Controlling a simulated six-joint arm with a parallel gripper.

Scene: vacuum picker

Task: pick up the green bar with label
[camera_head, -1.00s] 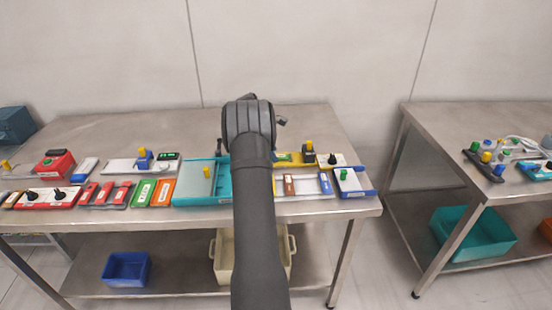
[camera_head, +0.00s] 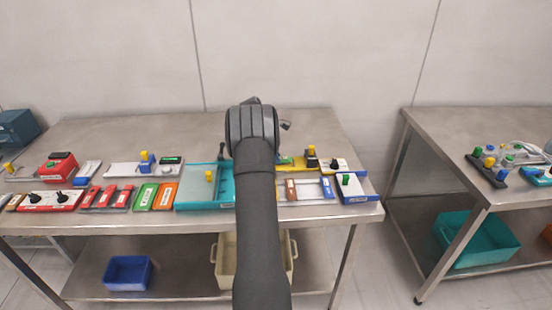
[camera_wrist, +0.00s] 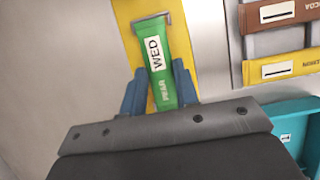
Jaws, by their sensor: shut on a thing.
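The green bar (camera_wrist: 164,75) with a white label reading "WED" shows in the wrist view, with "PEAR" printed near its lower end. My gripper (camera_wrist: 159,82) has its two blue-grey fingers on either side of the bar's lower half, shut on it. A yellow strip (camera_wrist: 128,14) lies behind the bar; I cannot tell whether the bar touches it. In the head view, my arm hides the fingers, and I cannot make out the held bar. Another green piece with a white label (camera_head: 146,196) lies on the table to the left.
In the wrist view, brown (camera_wrist: 285,12) and yellow (camera_wrist: 284,68) labelled bars lie to the right, above a teal edge (camera_wrist: 300,112). In the head view, a teal tray (camera_head: 203,201) and several small devices line the table (camera_head: 90,226). Its back area is mostly clear.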

